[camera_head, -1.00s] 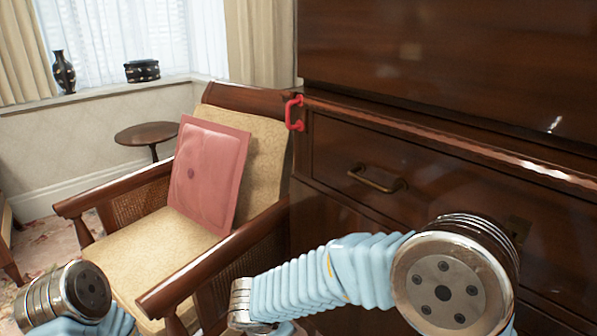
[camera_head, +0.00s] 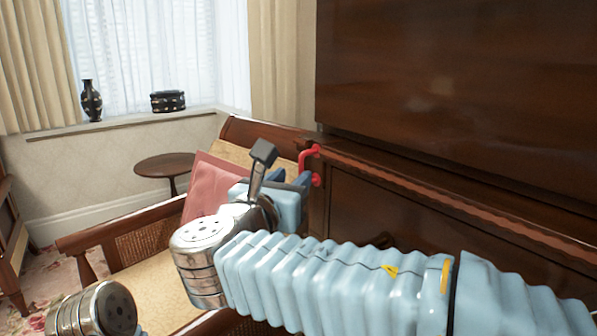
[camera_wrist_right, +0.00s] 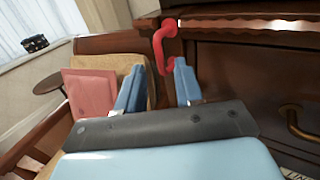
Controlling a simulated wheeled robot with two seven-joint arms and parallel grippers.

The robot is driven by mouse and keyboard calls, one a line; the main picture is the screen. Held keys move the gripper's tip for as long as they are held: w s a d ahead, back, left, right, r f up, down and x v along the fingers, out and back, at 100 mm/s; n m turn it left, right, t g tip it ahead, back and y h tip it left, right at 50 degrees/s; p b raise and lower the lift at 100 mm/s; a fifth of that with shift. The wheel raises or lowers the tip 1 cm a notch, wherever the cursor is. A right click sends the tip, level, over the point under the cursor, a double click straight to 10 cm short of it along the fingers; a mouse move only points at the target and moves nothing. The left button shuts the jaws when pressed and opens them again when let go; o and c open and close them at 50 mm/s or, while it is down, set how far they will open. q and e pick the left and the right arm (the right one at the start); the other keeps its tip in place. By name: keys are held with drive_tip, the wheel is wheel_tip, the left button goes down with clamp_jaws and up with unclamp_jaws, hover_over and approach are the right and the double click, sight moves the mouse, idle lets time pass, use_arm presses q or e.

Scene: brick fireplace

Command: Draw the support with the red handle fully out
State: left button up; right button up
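The red handle (camera_head: 310,163) is a curved bar on the front left end of the support, at the top left corner of the dark wooden desk (camera_head: 375,213). It also shows in the right wrist view (camera_wrist_right: 163,46). My right gripper (camera_head: 290,178) is just in front of the handle. Nothing is between the fingers. Of my left arm only a metal joint (camera_head: 98,310) shows at the bottom left; its gripper is out of view.
A wooden armchair with a pink cushion (camera_head: 208,183) stands close to the left of the desk, below my right arm. A brass drawer handle (camera_wrist_right: 300,126) is on the desk front. A round side table (camera_head: 165,165) stands farther back by the window.

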sight(300, 171)
drive_tip(key=x, duration=0.4)
clamp_jaws()
idle(1.4)
